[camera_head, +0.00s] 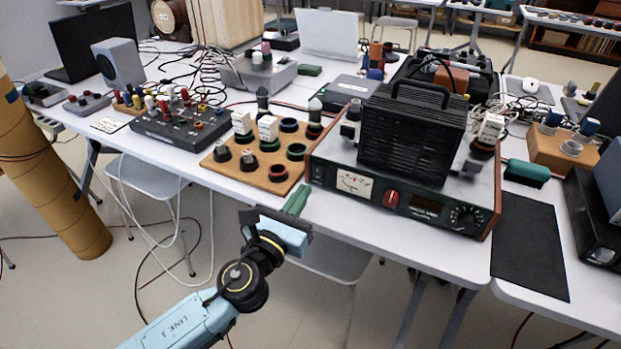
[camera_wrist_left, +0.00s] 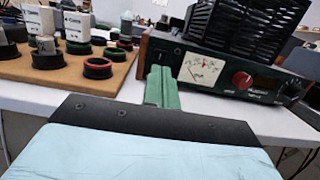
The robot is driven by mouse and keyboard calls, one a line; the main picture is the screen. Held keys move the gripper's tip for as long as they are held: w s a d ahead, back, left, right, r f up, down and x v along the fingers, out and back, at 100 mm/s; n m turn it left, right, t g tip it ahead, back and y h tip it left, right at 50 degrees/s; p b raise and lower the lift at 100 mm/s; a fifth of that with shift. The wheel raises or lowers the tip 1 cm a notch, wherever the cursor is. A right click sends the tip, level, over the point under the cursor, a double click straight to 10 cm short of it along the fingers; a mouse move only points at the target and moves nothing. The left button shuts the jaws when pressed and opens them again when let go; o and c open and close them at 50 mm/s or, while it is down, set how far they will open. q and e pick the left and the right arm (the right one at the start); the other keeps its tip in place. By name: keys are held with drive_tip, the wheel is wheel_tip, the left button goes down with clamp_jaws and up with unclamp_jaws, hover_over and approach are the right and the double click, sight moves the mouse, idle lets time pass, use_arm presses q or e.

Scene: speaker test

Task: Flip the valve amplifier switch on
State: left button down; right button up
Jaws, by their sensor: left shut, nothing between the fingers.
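The valve amplifier (camera_head: 412,192) stands on the white table, with a dark front panel, wooden sides and a black ribbed cage on top. Its panel carries a white meter (camera_head: 354,183), a red knob (camera_head: 391,198) and a black dial at the right end. A small dark switch (camera_wrist_left: 177,52) appears at the panel's left end, left of the meter; its position is too small to tell. My left gripper (camera_head: 299,196) has its green fingers shut and empty, in front of the table edge near the amplifier's left front corner. The fingers also show in the left wrist view (camera_wrist_left: 161,86), pointing towards that corner.
A wooden board (camera_head: 230,168) with black, red and green rings and white boxes lies left of the amplifier. A black mixer (camera_head: 180,125) stands farther left. A black mat (camera_head: 530,245) lies to the right.

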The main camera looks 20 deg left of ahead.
sight(317, 170)
use_arm(q)
drive_tip(key=w, duration=0.3)
drive_tip(key=shift+w+d+r, duration=0.2)
drive_tip(key=shift+w+r, duration=0.05)
drive_tip(key=shift+w, duration=0.5)
use_arm(e)
drive_tip(key=shift+r, duration=0.4)
use_arm(q)
drive_tip(key=shift+r, duration=0.1)
use_arm(e)
drive_tip(key=shift+a+r, duration=0.1)
